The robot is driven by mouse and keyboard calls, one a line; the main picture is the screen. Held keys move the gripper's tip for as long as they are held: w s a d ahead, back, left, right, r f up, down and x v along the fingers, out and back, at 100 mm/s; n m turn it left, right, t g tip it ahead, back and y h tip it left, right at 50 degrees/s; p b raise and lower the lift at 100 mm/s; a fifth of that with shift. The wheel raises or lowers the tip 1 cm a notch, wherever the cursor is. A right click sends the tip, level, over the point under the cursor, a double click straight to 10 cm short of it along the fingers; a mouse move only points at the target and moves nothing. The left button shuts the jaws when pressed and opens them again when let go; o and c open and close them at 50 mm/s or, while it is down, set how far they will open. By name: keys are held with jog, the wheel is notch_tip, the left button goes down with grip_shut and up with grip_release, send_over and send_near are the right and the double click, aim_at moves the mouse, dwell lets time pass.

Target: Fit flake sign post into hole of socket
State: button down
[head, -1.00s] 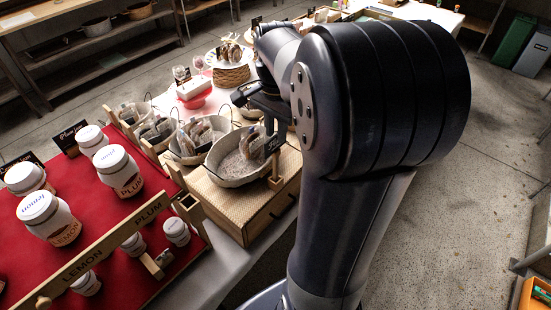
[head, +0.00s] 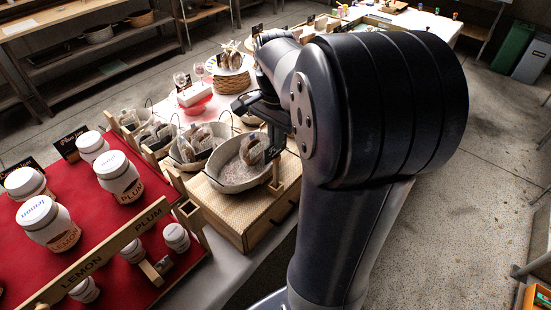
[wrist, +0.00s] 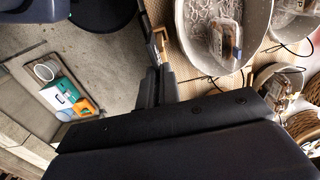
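The flake sign (head: 277,139) is a small dark plate, seen nearly edge-on in the head view under my gripper (head: 268,112), at the right rim of the front bowl. A light wooden piece (head: 276,174) shows below it, at the corner of the woven-topped crate; I cannot tell how much is post and how much is socket. In the wrist view, the two dark fingers of my gripper (wrist: 156,87) are close together around a thin dark edge, and a wooden bracket-like piece (wrist: 160,42) lies just beyond the fingertips. The socket's hole is hidden.
The front bowl (head: 232,183) with bagged goods stands right beside the sign, with more bowls behind. A red-covered table (head: 112,221) with jars and a lemon-plum rail (head: 105,254) is at the left. Open floor (head: 455,225) lies at the right.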

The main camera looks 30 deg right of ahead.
jog(key=shift+r+p, duration=2.35)
jog(key=shift+r, duration=0.4)
